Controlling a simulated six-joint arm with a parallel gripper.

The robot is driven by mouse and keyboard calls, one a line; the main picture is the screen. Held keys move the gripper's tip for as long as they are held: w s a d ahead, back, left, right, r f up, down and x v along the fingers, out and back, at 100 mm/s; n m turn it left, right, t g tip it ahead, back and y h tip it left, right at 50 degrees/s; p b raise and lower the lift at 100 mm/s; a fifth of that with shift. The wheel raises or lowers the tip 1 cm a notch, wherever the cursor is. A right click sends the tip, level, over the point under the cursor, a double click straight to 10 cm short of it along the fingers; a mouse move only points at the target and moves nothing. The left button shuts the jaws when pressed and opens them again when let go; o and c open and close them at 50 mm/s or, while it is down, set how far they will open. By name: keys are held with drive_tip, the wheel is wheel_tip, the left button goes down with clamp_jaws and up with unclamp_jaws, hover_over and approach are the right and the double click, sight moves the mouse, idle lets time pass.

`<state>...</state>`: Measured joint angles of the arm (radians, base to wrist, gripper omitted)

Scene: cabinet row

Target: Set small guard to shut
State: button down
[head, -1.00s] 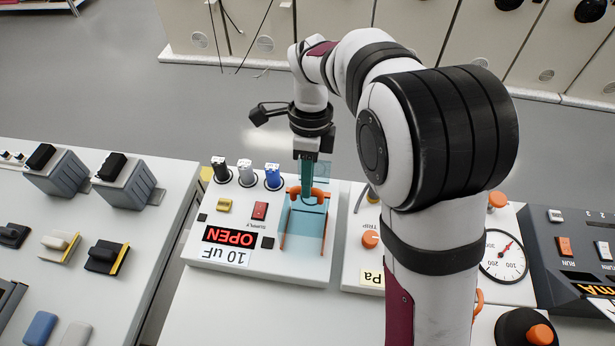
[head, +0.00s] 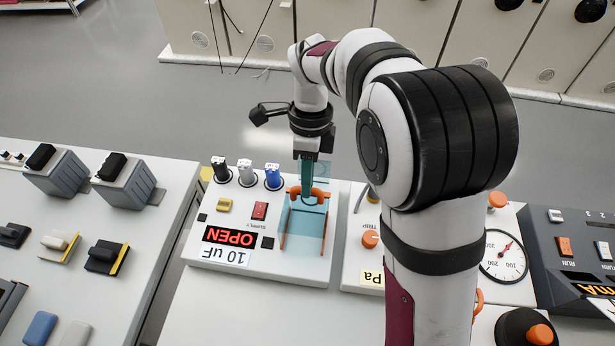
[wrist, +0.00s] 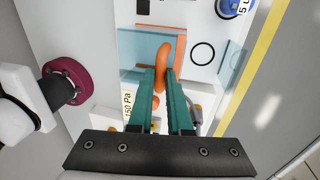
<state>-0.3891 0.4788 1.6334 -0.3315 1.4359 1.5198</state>
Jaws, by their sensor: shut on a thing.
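The small guard (head: 303,222) is a clear blue cover with orange edges on a white box. An orange handle (head: 321,196) stands at its far end. My gripper (head: 307,184) reaches down to this handle from above. In the wrist view my teal fingers (wrist: 161,86) are shut on the orange handle (wrist: 166,56), which shows between and beyond them. The fingers hide part of the handle. A clear pane also shows above the far edge of the box, behind the fingers. How far the guard is tilted is hard to tell.
The white box (head: 212,271) also carries a red OPEN display (head: 230,237), a red switch (head: 260,211), a yellow button and several coloured terminals. A panel with an orange knob (head: 370,240) stands close on the right, partly behind my arm. A gauge (head: 503,256) is farther right.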

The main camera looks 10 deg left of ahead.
drive_tip(key=w, duration=0.9)
drive_tip(key=shift+w, duration=0.35)
drive_tip(key=c, duration=0.8)
unclamp_jaws()
drive_tip(key=shift+c, duration=0.2)
drive_tip(key=shift+r, duration=0.1)
wheel_tip(320, 180, up, 7)
drive_tip(key=w, duration=0.1)
drive_tip(key=shift+w+r, duration=0.15)
drive_tip(key=shift+w, duration=0.05)
